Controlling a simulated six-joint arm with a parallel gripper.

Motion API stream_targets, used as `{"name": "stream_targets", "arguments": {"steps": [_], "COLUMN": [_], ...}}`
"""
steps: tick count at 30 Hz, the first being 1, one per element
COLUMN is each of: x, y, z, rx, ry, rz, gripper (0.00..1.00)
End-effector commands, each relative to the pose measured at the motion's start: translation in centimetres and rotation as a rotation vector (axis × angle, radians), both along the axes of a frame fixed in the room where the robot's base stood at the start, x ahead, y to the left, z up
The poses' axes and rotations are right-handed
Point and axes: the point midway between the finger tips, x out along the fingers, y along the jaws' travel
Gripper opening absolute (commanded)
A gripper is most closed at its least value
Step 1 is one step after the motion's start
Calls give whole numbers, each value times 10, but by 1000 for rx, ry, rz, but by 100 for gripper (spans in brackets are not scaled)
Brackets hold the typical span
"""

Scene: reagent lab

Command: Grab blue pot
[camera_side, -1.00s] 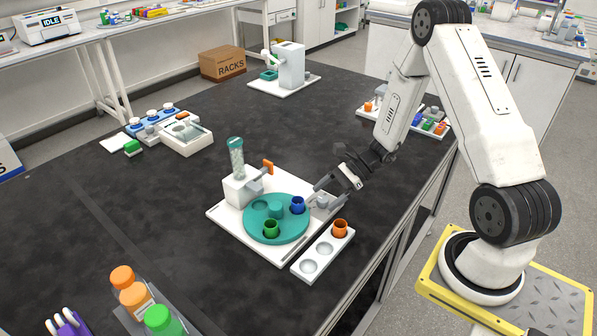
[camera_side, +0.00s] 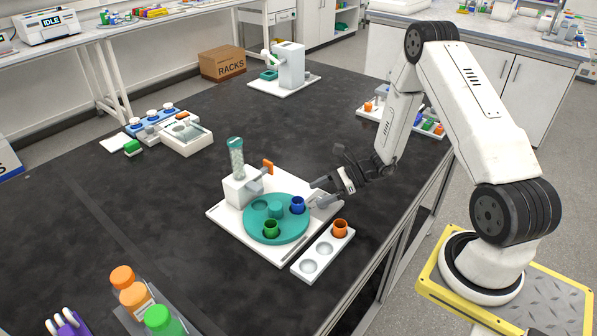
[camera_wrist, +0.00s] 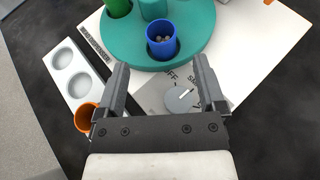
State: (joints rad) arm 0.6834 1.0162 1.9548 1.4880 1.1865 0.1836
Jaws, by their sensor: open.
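The blue pot (camera_side: 298,205) stands upright in the teal round turntable (camera_side: 262,236), on its right side. In the wrist view the blue pot (camera_wrist: 162,40) has small pale bits inside and lies just beyond the fingertips, roughly between their lines. My gripper (camera_side: 322,191) is open and empty, just right of the pot and low over the white base plate. In the wrist view my gripper (camera_wrist: 163,75) has its fingers spread over the grey dial (camera_wrist: 182,98). The fingers do not visibly touch the pot.
A green pot (camera_side: 271,229) sits in the turntable's front. A white rack (camera_side: 292,267) with an orange pot (camera_side: 341,229) lies in front right. A dispenser with a clear tube (camera_side: 236,158) stands behind left.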

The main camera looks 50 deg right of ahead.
Motion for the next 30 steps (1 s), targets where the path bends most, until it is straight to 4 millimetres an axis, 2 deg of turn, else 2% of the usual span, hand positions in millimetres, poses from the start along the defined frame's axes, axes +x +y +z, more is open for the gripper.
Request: {"name": "stream_targets", "arguments": {"steps": [8, 19, 30], "x": [6, 29, 32], "y": [7, 34, 38], "z": [-3, -15, -17], "rx": [0, 1, 0], "ry": [0, 1, 2], "rz": [3, 3, 1], "gripper": [89, 89, 89]}}
